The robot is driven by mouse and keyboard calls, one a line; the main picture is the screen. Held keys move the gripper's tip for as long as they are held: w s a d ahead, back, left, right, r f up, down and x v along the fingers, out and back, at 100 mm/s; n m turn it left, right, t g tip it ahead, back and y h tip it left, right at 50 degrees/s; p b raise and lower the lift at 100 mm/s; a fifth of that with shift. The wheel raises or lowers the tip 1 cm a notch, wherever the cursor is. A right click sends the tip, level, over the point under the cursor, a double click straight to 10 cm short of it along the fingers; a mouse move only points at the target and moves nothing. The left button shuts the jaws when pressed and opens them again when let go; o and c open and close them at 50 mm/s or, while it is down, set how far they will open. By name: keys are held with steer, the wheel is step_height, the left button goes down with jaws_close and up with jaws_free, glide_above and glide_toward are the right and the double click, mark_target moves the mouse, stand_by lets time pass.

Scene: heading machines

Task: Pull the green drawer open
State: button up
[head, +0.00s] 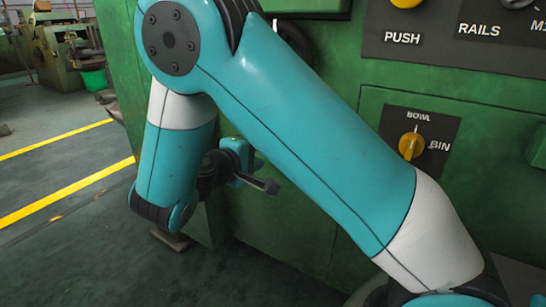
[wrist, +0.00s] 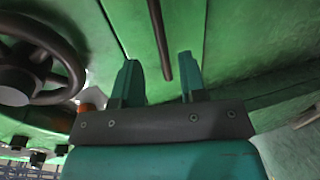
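My gripper (wrist: 159,66) shows in the wrist view with its two teal fingers apart and nothing gripped. A dark, slim bar (wrist: 160,35), which looks like a handle, runs down the green front (wrist: 188,30). Its lower end lies in the gap between the fingertips as seen in this view. No contact with either finger shows, and I cannot tell the depth. Seams mark the green front, but I cannot tell whether it is the drawer. In the head view my gripper (head: 252,168) is close to the green machine, partly hidden by my arm.
A dark handwheel (wrist: 72,62) is left of my fingers in the wrist view. The head view shows a yellow BOWL/BIN knob (head: 411,145) and a PUSH button (head: 405,2) on the machine. Open floor (head: 70,260) with yellow lines lies at left.

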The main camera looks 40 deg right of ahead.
steer(key=b+x, duration=0.2)
steer(key=x, duration=0.5)
steer(key=shift+d, duration=0.25)
